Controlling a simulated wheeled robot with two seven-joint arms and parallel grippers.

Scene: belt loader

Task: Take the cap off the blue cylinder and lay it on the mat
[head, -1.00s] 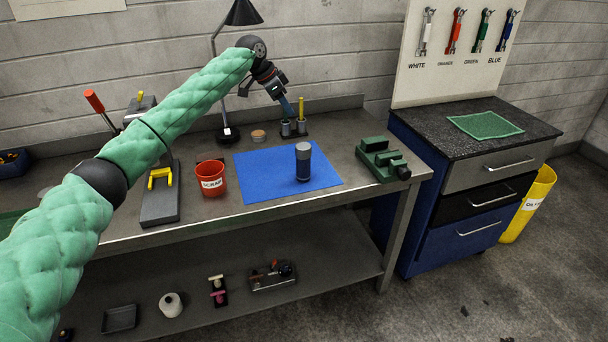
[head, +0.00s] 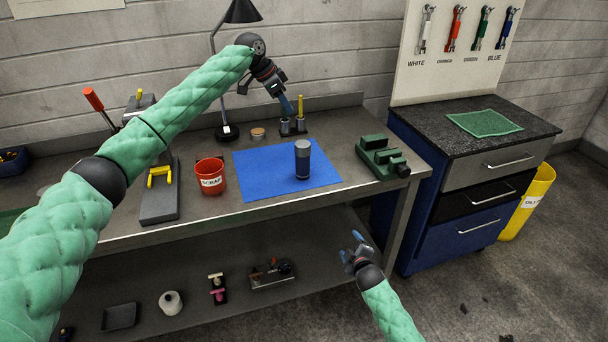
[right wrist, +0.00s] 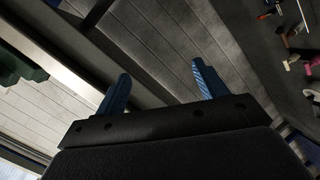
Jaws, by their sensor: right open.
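The blue cylinder (head: 303,165) stands upright on the right part of the blue mat (head: 258,180). It looks dark blue, with a grey cap (head: 302,145) on its top. My left gripper (head: 288,106) is above the back of the bench, behind the mat and close to a small holder; its fingers overlap in the picture, so its opening is unclear. My right gripper (head: 354,244) is in front of the bench, lower right of the cylinder and well apart from it. In the right wrist view my right gripper (right wrist: 160,78) is open, with nothing between its blue fingers.
A red scrap bin (head: 211,178) stands left of the mat and a green vise (head: 382,158) right of it. A holder with a yellow stick (head: 301,106) and a lamp (head: 228,133) stand behind. The bench edge lies between my right gripper and the mat.

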